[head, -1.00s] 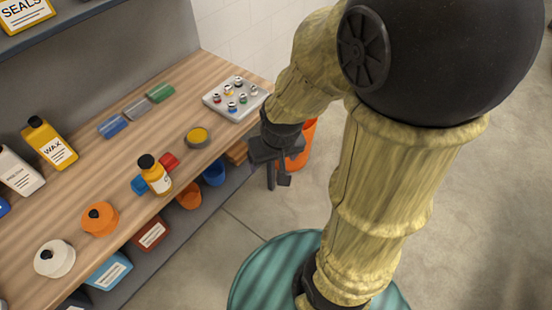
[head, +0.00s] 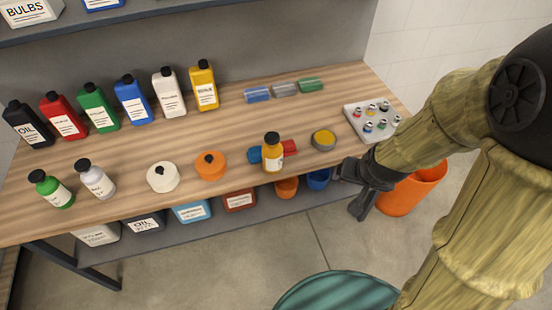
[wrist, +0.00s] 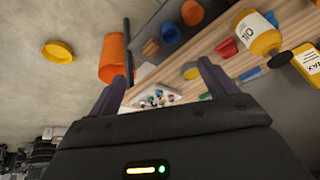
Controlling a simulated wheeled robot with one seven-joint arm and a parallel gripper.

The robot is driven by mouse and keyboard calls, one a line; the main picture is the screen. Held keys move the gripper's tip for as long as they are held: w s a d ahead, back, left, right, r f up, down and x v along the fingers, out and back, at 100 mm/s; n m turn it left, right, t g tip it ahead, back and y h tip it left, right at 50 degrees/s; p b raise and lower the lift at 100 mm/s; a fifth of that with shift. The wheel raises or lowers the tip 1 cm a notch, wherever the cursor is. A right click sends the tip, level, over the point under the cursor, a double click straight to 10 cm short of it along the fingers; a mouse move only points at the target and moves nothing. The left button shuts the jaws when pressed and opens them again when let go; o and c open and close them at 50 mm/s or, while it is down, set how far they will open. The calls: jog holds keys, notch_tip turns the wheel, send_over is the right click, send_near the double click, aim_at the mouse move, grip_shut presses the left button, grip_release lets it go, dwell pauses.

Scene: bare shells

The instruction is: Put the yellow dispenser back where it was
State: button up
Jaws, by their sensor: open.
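The yellow dispenser (head: 273,157) is a small amber-yellow bottle with a black cap and a white label. It stands upright near the front edge of the wooden bench, just in front of a blue and a red piece. It also shows in the wrist view (wrist: 257,34), at the upper right with its label visible. My gripper (head: 358,191) is off the bench's front edge, to the right of the dispenser and apart from it. In the wrist view my gripper (wrist: 166,84) has its two fingers spread, with nothing between them.
Green (head: 50,188) and white (head: 96,179) dispensers stand at the bench's left. White (head: 163,177) and orange (head: 210,165) round containers and a yellow-topped tin (head: 323,140) flank the yellow dispenser. Tall bottles line the back, including a yellow one (head: 204,86). An orange bin (head: 412,188) stands by my gripper.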

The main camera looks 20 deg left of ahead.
jog(key=w+a+f+t+b, duration=0.1)
jog(key=w+a+f+t, duration=0.1)
jog(key=w+a+f, duration=0.45)
jog(key=n+t+y+b, duration=0.2)
jog(key=t+b, duration=0.1)
jog(key=t, duration=0.8)
send_near(271, 160)
jog(key=shift+s+d, duration=0.15)
jog(key=shift+s, duration=0.45)
jog(key=shift+s+d, duration=0.15)
jog(key=shift+s, duration=0.4)
jog(key=w+p, duration=0.1)
jog(key=w, duration=0.2)
jog(key=w+a+p, duration=0.1)
jog(key=w+p, duration=0.1)
jog(key=w, duration=0.2)
jog(key=w+a+p, duration=0.1)
jog(key=w, duration=0.3)
jog(key=shift+w+r, duration=0.15)
jog(key=shift+w+a, duration=0.1)
jog(key=shift+w, duration=0.25)
